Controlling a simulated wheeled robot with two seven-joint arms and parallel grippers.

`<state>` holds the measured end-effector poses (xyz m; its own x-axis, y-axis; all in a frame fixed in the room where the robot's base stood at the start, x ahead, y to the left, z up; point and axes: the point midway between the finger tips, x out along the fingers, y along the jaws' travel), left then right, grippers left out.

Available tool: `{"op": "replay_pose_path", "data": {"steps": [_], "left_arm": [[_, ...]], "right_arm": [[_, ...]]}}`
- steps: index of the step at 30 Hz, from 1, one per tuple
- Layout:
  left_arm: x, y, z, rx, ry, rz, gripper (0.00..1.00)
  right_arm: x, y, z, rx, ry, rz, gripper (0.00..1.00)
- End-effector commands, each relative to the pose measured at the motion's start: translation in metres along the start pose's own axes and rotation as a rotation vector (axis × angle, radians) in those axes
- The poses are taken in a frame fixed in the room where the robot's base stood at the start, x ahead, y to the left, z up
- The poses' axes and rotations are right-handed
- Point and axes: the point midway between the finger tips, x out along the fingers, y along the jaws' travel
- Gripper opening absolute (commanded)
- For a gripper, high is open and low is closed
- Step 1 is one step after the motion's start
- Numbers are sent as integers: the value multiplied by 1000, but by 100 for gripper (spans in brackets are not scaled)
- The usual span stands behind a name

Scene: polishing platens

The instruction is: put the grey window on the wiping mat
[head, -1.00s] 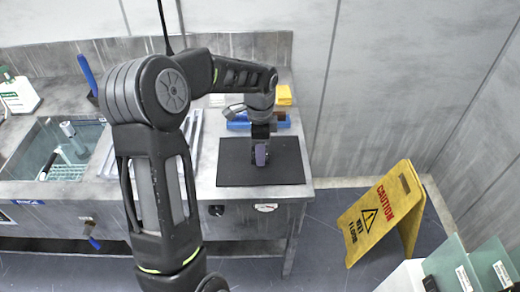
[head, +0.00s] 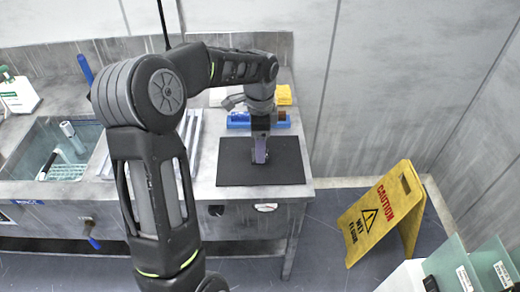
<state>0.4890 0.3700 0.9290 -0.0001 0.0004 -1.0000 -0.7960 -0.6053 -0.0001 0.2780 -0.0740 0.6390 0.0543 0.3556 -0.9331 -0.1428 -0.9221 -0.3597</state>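The black wiping mat (head: 285,168) lies flat on the right end of the grey bench. My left gripper (head: 260,158) points down over the middle of the mat, with its tip low over or at the surface. I cannot tell whether it touches. Its fingers are seen edge-on as a narrow purple-grey shape, so I cannot tell whether they are open or hold anything. I cannot make out the grey window; it may be hidden by the gripper or my arm. My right gripper is not in view.
Behind the mat are a blue rack (head: 239,119) and a yellow block (head: 284,95). A sink (head: 38,150) with tubes is at left, and a pale frame (head: 193,140) lies between sink and mat. A yellow caution sign (head: 372,218) stands on the floor at right.

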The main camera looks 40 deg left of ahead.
Motion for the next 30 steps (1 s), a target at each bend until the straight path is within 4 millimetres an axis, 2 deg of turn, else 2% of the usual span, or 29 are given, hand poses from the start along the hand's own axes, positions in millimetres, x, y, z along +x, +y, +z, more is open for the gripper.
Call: {"op": "replay_pose_path", "data": {"steps": [9,13,18,30], "left_arm": [[-66,0,-1,0,3,-4,67],[-84,-1,-1,0,2,-2,67],[-93,0,0,0,1,0,67],[-93,0,0,0,1,0,67]], "right_arm": [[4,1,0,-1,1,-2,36],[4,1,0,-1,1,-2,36],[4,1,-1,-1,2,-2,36],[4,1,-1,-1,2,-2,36]]}}
